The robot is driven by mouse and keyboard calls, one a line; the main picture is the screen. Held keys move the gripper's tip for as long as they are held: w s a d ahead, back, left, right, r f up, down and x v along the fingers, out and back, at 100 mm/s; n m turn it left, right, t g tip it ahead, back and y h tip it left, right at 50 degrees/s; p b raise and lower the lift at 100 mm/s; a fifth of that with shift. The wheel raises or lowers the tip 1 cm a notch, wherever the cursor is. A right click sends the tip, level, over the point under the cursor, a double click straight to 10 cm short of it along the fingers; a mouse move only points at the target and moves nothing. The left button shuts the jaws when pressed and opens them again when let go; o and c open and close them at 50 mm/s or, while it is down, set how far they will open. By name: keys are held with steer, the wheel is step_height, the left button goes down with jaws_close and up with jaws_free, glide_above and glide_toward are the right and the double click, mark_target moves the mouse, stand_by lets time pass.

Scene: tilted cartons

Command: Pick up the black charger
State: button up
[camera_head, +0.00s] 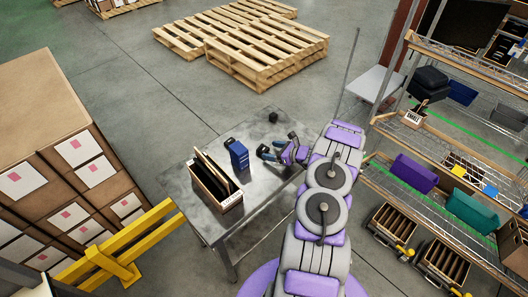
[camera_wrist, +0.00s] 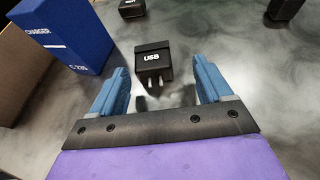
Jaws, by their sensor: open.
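The black charger (camera_wrist: 153,62) stands on the grey metal table with white "USB" lettering and two metal prongs toward me in the wrist view. My gripper (camera_wrist: 160,72) is open, with one blue finger on each side of the charger's near end. The charger's body is mostly beyond the fingertips, and I see no clear contact. In the head view my gripper (camera_head: 270,146) is low over the table, and a small dark shape between its fingers is too small to make out. A blue box (camera_wrist: 65,38) marked "CHARGER" stands left of the charger, near the left finger.
Two more black blocks lie farther back, one at the top (camera_wrist: 131,9) and one at the upper right (camera_wrist: 284,10). An open carton (camera_head: 218,203) stands at the table's front left. Shelving (camera_head: 440,165) is close on the right. The table (camera_head: 250,195) is bare near the front right.

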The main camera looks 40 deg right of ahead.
mark_target(265, 150)
steer(key=shift+w+f, duration=0.65)
steer(key=shift+w, duration=0.35)
steer(key=a, duration=0.1)
steer(key=w+a, duration=0.1)
steer(key=a, duration=0.1)
steer(key=shift+w+a+r, duration=0.15)
steer(key=shift+w+r, duration=0.1)
steer(key=shift+w, duration=0.05)
steer(key=shift+s+d+f, duration=0.1)
steer(key=shift+d+f, duration=0.15)
steer(key=shift+d, duration=0.5)
steer(key=shift+c, duration=1.4)
steer(key=shift+d+f, duration=0.15)
steer(key=shift+d, duration=0.35)
steer(key=shift+c, duration=1.4)
steer(key=shift+a+r, duration=0.3)
steer(key=shift+a, duration=0.65)
steer(key=c, duration=0.5)
steer(key=shift+d, duration=0.1)
